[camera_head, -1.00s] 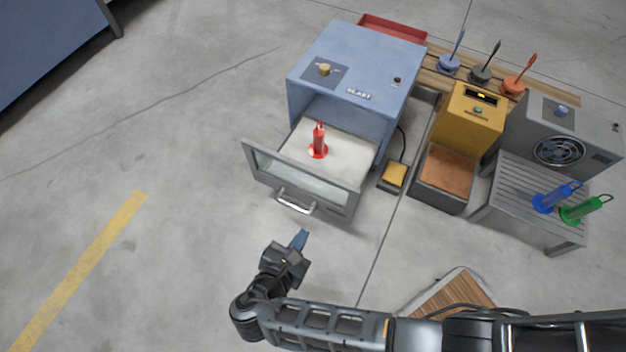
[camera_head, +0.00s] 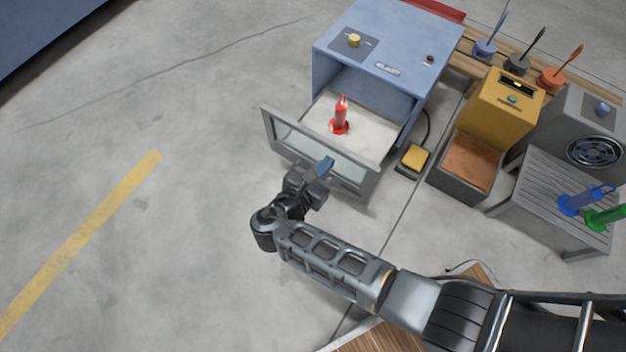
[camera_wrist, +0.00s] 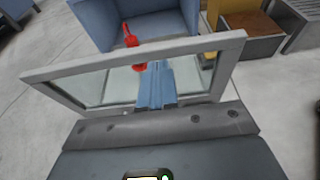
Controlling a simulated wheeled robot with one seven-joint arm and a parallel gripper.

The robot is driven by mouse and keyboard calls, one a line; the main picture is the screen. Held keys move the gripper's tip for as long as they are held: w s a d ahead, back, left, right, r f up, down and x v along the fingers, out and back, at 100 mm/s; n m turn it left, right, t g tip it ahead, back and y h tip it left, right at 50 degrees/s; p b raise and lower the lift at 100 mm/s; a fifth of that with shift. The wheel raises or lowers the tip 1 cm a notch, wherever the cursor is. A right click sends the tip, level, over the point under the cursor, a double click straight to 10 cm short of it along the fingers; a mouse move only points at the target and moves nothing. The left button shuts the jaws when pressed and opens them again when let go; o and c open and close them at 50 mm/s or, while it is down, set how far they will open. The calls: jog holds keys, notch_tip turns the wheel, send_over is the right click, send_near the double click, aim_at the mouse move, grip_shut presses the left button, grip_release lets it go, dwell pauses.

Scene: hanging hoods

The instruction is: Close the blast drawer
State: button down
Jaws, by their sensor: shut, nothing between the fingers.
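The blast drawer (camera_head: 368,181) stands pulled out of the blue blast cabinet (camera_head: 385,45), with its grey-framed glass front towards me. A red tool with a round base (camera_head: 340,117) stands upright on the drawer's pale floor. My gripper (camera_head: 325,164) is shut and empty at the drawer front. In the wrist view its blue fingers (camera_wrist: 156,84) overlap the glass and point at the drawer front (camera_wrist: 215,48). I cannot tell whether they touch it. The drawer's handle is hidden behind my gripper in the head view.
A yellow pedal (camera_head: 414,158) lies on the floor right of the drawer. A yellow box with a brown-filled tray (camera_head: 470,160) and a slatted grey table (camera_head: 545,190) with blue and green tools stand farther right. The floor left of the drawer is clear.

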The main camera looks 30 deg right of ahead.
aim_at(338, 150)
jog(key=shift+w+d, duration=0.3)
jog(key=shift+d, duration=0.25)
jog(key=shift+w+d, duration=0.3)
jog(key=shift+d, duration=0.25)
jog(key=shift+w+d+r, duration=0.1)
jog(key=shift+w+d, duration=0.1)
jog(key=shift+d, duration=0.2)
jog(key=w+d, duration=0.6)
jog(key=d, duration=0.4)
jog(key=w+d+b, duration=0.1)
jog(key=w+d, duration=0.5)
jog(key=d, duration=0.4)
jog(key=shift+d, duration=0.25)
jog(key=shift+r, duration=0.1)
